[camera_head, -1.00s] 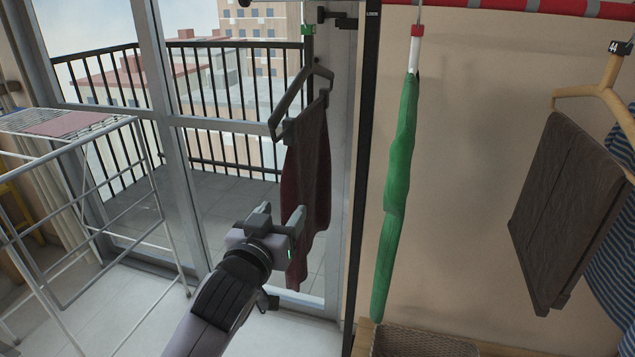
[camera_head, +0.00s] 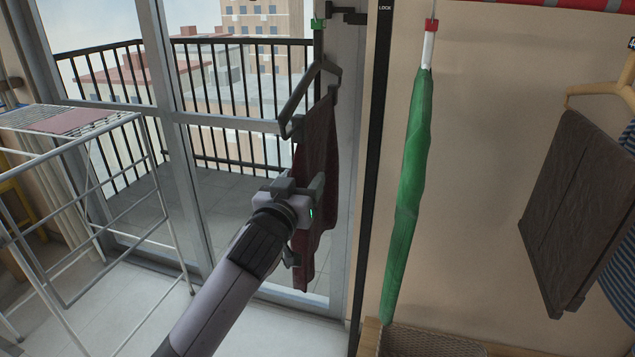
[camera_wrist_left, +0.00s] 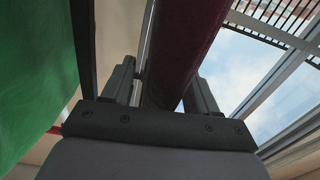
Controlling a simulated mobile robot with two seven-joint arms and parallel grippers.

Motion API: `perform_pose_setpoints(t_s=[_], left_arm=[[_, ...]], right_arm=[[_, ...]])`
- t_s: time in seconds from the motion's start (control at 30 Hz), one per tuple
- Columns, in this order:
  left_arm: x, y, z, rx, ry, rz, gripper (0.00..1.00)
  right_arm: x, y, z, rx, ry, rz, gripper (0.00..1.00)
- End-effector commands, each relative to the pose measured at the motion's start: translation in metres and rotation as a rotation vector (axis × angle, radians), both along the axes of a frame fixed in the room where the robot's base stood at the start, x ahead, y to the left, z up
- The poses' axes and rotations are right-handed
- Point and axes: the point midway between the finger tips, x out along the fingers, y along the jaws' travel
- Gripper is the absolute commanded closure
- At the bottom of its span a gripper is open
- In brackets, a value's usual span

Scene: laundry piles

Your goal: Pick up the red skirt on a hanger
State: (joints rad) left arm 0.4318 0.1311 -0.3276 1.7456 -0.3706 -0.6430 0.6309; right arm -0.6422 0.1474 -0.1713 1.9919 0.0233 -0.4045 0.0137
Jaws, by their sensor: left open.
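The dark red skirt (camera_head: 317,150) hangs from a grey hanger (camera_head: 308,88) in front of the glass door in the head view. My left gripper (camera_head: 297,186) is at the lower half of the skirt and covers part of it. In the left wrist view the skirt (camera_wrist_left: 182,45) runs between the two open fingers of the left gripper (camera_wrist_left: 163,85). The fingers stand apart on either side of the cloth; whether either touches it I cannot tell. My right gripper is not in view.
A brown garment (camera_head: 575,205) hangs further right. A white drying rack (camera_head: 75,190) stands at the left. A woven basket (camera_head: 430,341) is at the bottom.

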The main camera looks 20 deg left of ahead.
Motion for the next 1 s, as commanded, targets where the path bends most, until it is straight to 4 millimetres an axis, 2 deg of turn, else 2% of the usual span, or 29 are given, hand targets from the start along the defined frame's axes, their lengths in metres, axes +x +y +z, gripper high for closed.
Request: perform_pose_setpoints(t_s=[0.13,0.4,0.43,0.6,1.0], left_arm=[[0.0107,-0.0006,-0.0003,0.000,0.001,0.000,0.41],[0.0125,-0.0008,-0.0001,-0.001,0.000,0.000,0.41],[0.0125,-0.0008,-0.0001,-0.001,0.000,0.000,0.44],[0.0123,-0.0007,-0.0002,-0.001,0.001,0.000,1.00],[0.0123,-0.0007,0.0038,-0.002,-0.005,-0.001,1.00]], right_arm=[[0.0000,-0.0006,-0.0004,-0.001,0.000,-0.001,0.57],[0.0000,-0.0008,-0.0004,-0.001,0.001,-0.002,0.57],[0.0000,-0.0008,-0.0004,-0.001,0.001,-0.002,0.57],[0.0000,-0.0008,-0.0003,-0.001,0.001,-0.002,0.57],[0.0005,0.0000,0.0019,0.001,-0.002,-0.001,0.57]])
